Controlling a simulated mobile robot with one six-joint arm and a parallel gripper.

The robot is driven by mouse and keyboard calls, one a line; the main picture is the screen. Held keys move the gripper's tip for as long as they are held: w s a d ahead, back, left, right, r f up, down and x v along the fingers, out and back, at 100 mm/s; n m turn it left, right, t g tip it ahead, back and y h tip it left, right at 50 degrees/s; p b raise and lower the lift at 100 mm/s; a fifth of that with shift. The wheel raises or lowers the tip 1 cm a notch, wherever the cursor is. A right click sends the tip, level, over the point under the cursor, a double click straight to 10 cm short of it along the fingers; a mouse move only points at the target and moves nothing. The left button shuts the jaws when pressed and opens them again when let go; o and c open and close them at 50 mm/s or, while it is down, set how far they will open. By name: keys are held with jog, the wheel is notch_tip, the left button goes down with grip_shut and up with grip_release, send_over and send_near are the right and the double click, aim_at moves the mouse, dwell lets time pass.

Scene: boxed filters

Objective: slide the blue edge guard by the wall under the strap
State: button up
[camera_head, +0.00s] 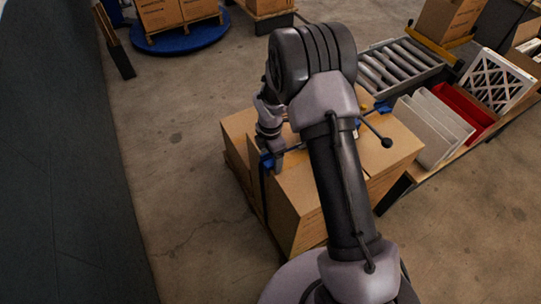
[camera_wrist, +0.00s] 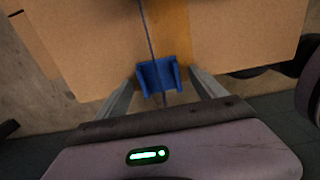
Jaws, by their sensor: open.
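The blue edge guard by the wall (camera_wrist: 158,76) sits at the box edge in the wrist view, between my gripper's spread fingers. In the head view it shows as a blue patch (camera_head: 267,161) on the left edge of the boxes. The dark strap (camera_wrist: 147,28) runs over the cardboard top to the guard and shows again just below it. I cannot tell whether the strap passes over or under the guard. My gripper (camera_wrist: 163,82) is open, one finger on each side of the guard; contact is unclear. My arm hides part of the carton stack (camera_head: 300,200).
The dark wall (camera_head: 60,180) stands at the left, with bare floor between it and the cartons. Another blue guard (camera_head: 383,107) is on the stack's right side.

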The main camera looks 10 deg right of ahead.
notch_tip(320, 180, up, 18)
jog(key=p, duration=0.6)
jog(key=shift+f, duration=0.2)
